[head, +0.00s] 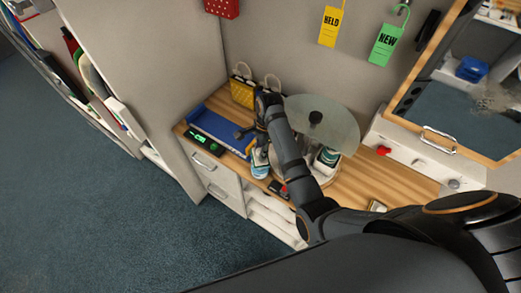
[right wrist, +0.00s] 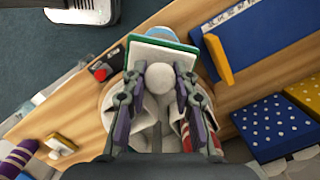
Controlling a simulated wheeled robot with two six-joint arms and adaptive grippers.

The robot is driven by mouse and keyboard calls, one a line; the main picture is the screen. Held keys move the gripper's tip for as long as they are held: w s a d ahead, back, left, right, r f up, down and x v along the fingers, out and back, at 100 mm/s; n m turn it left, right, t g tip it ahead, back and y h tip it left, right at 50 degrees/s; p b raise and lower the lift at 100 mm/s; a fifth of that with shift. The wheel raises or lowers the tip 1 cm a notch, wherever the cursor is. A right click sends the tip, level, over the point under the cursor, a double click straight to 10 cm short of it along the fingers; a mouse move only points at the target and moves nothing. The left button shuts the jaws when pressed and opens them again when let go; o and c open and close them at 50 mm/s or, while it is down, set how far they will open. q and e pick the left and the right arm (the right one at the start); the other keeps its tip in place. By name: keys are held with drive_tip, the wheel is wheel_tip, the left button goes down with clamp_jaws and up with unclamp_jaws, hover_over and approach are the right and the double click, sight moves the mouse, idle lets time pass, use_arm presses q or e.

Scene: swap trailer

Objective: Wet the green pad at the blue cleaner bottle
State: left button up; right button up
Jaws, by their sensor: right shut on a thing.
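My right gripper (right wrist: 160,88) is shut on the round grey-white knob of a pad in the right wrist view. The pad (right wrist: 165,54) has a pale top and a green edge. A light blue thing (right wrist: 150,33), likely the blue cleaner bottle, shows just beyond the pad's far edge; I cannot tell whether they touch. In the head view a light-blue-and-white thing (head: 260,164) stands at the bench's front, below my right gripper (head: 249,134). The pad is hard to make out there. My left gripper is not in view.
A round stand with a clear disc top (head: 340,130) is right of my right arm. A blue tray (head: 218,130) and a green-lit display (head: 196,138) lie left. A dotted yellow bag (head: 242,93) stands behind. Bare wooden bench (head: 400,178) shows at right.

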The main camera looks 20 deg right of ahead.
sight(259, 151)
drive_tip(key=shift+r+b, duration=0.35)
drive_tip(key=shift+r, duration=2.1)
drive_tip(key=shift+s+f, duration=0.1)
